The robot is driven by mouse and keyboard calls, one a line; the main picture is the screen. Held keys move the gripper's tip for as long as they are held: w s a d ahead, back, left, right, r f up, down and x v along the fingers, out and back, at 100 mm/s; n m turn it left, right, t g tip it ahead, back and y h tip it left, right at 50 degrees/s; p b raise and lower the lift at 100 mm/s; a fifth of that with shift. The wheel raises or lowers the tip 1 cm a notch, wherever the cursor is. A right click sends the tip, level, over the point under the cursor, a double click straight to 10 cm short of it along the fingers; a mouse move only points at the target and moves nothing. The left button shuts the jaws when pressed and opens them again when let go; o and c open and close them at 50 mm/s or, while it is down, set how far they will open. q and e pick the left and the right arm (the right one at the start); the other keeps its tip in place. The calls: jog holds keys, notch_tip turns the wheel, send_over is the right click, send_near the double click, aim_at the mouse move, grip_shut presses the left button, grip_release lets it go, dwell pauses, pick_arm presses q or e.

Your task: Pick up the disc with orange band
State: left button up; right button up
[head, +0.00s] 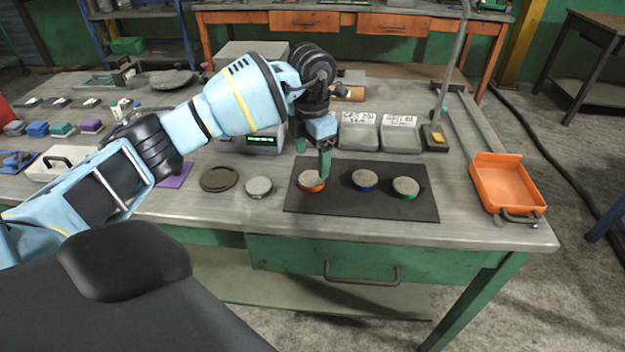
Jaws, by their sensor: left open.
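The disc with orange band (311,182) lies at the left end of a black mat (361,206) on the workbench. It has a grey top and an orange rim. My left gripper (312,162) is over it, pointing down, with its green fingers apart and nothing between them. One fingertip overlaps the disc's right edge in the picture; I cannot tell whether it touches. A disc with blue band (365,180) and a disc with green band (405,187) lie to the right on the same mat. My right gripper is not in view.
A plain grey disc (259,187) and a dark round plate (219,179) lie left of the mat. Two labelled grey bins (401,137) and a stand (434,138) are behind. An orange tray (505,186) sits at the right edge. The mat's front strip is clear.

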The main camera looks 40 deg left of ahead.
aim_at(312, 178)
pick_arm(q)
jog(key=shift+s+d+f, duration=0.1)
jog(key=shift+s+f, duration=0.05)
jog(key=shift+f, duration=1.15)
jog(key=shift+s+f, duration=0.1)
jog(key=shift+f, duration=1.15)
jog(key=c, duration=1.3)
